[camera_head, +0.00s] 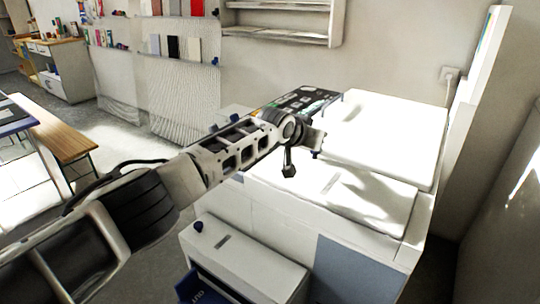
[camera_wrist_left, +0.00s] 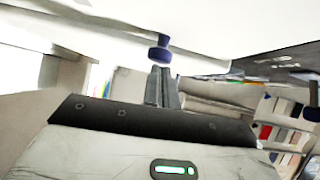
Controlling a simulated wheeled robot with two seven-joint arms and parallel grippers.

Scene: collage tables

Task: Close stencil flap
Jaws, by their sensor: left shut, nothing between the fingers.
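The white machine (camera_head: 270,204) stands right of centre in the head view. A flat white panel (camera_head: 383,193) lies on its near top, and a larger white lid (camera_head: 390,130) lies behind. I cannot tell for sure which one is the stencil flap. A small dark blue knob (camera_head: 316,154) shows by the lid's left edge. In the left wrist view, a blue knob (camera_wrist_left: 159,52) on a white part is just beyond my fingertips. My left gripper (camera_head: 289,172) is shut and empty above the machine's top; its fingers (camera_wrist_left: 162,72) show in the wrist view. My right gripper is not in view.
A dark control panel (camera_head: 300,100) lies behind my wrist. A lower front unit (camera_head: 243,258) has a blue tray (camera_head: 205,288) protruding. A wooden bench (camera_head: 62,136) stands left. A wall shelf (camera_head: 275,22) hangs at the back.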

